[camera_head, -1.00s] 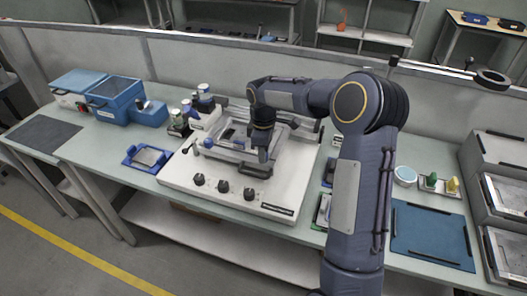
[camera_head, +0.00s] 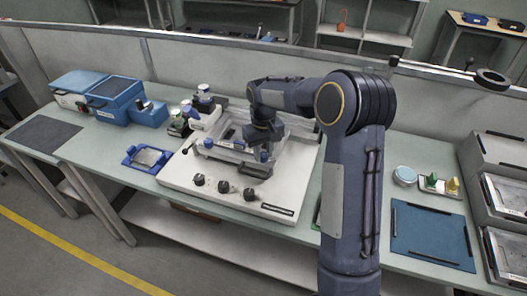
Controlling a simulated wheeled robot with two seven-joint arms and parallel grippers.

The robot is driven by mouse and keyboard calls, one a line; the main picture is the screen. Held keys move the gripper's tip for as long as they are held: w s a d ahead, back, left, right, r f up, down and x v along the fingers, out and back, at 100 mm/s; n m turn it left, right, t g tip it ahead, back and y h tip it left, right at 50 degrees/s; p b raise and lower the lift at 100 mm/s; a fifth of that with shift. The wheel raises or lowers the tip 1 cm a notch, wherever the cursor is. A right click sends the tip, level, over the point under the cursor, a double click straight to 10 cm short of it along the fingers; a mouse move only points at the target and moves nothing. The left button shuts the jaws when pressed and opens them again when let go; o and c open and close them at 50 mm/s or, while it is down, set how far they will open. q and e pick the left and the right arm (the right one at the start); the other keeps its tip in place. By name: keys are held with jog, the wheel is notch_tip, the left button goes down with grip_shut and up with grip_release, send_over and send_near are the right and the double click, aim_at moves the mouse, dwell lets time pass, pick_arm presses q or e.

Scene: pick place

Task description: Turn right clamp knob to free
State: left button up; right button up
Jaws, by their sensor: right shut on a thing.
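The white machine (camera_head: 180,178) stands on the bench with a metal clamp frame (camera_head: 230,152) on top. A blue clamp knob (camera_head: 208,143) sits at the left of the frame. The right clamp knob (camera_head: 264,157), also blue, shows at the right, just under my right gripper (camera_head: 264,149). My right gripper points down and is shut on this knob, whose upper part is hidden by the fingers. The knob's turn angle is too small to tell. My left gripper is not in view.
Several black dials (camera_head: 223,186) line the machine's front, and a black handle (camera_head: 255,170) projects near the gripper. A blue tray (camera_head: 147,157) lies left of the machine. A blue mat (camera_head: 432,233) lies at the right.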

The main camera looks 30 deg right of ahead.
aim_at(264, 154)
jog(key=m, duration=0.6)
dwell(0.5)
jog(key=o, duration=1)
jog(key=shift+r, duration=0.1)
notch_tip(264, 154, up, 7)
jog(key=shift+r, duration=0.3)
